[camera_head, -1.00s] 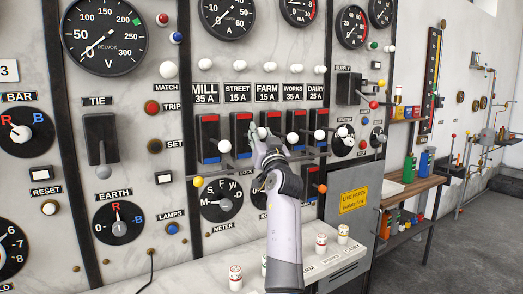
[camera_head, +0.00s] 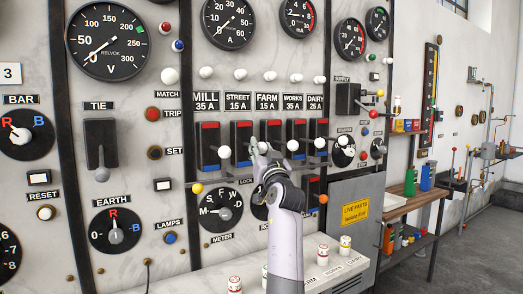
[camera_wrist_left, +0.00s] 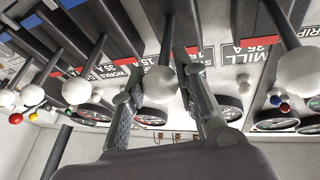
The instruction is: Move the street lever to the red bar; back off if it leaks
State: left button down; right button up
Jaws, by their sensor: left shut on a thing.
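The street lever is the second of a row of levers, under the STREET 15 A plate (camera_head: 239,101). Its switch block has a red bar (camera_head: 241,125) at the top and blue low down. My left gripper (camera_head: 260,147) is shut on the lever's white knob, which shows between the two fingers in the left wrist view (camera_wrist_left: 160,84). The lever sticks out from the panel, about level with its neighbours, away from the red bar. The mA meter (camera_head: 299,17) has a red zone; its needle is too small to read surely. My right gripper is out of view.
The mill knob (camera_head: 224,152) and the farm knob (camera_head: 292,145) stand close on either side of my left gripper. A yellow-knobbed lever (camera_head: 198,189) is below left. A shelf with small fuses (camera_head: 235,284) juts out below.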

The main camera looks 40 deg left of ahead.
pick_arm(q)
jog(key=c, duration=1.3)
grip_release()
jog(key=shift+w+f, duration=0.1)
jog(key=shift+f, duration=0.15)
jog(key=shift+c, duration=0.2)
jog(key=shift+o, duration=0.6)
jog(key=shift+r, duration=0.15)
jog(key=shift+s+d+f, duration=0.25)
jog(key=shift+s+d, duration=0.05)
jog(key=v, duration=1.1)
